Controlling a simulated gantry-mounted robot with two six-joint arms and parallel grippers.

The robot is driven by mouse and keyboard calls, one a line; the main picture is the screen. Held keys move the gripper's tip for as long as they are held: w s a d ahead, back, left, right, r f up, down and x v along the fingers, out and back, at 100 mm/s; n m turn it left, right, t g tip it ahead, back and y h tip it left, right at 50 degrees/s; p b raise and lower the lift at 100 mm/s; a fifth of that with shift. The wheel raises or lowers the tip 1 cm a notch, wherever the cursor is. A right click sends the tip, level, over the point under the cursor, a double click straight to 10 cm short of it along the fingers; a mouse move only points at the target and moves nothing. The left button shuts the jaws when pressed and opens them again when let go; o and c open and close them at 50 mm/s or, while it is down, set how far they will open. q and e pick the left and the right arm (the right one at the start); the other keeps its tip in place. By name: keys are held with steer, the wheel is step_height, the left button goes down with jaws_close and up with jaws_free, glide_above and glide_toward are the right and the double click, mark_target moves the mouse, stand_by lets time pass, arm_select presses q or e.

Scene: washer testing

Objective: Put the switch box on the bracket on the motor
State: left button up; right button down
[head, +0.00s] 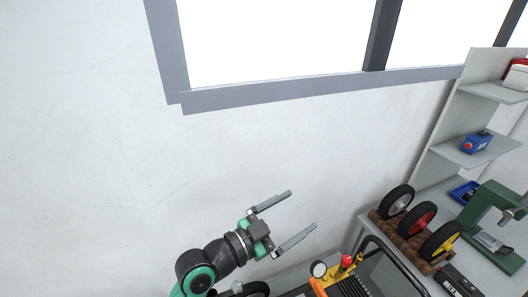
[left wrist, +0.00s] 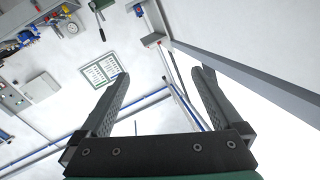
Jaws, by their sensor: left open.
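My left gripper (head: 302,210) is open and empty in front of the bare white wall, low in the middle of the head view. In the left wrist view its two fingers (left wrist: 163,74) stand wide apart with nothing between them. A small blue box with a red part (head: 476,143) sits on the middle shelf at the right; it may be the switch box, but it is too small to be sure. The motor and its bracket cannot be made out in the head view. A small blue thing (left wrist: 27,36) shows at the left wrist view's upper left, too small to identify.
Wheels on a wooden rack (head: 416,222) stand on the bench at the right, near a green machine (head: 492,222) and a blue tray (head: 464,191). The space around the gripper is free.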

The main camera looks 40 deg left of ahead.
arm_select(q)
steer(key=s+d+r+n+t+p, duration=0.1)
steer(key=s+r+t+p, duration=0.1)
steer(key=r, duration=1.1)
steer(key=s+d+r+n+t+y+p, duration=0.1)
steer(key=s+r+t, duration=0.3)
steer(key=r, duration=1)
steer(key=s+d+r+n+t+y+p, duration=0.1)
steer(key=s+r+n+t+p, duration=0.2)
steer(key=s+r, duration=0.4)
step_height(320, 180, up, 6)
steer(key=shift+s+d+r+t, duration=0.25)
steer(key=shift+s+d+t, duration=0.05)
steer(key=shift+t, duration=0.1)
steer(key=shift+c, duration=0.3)
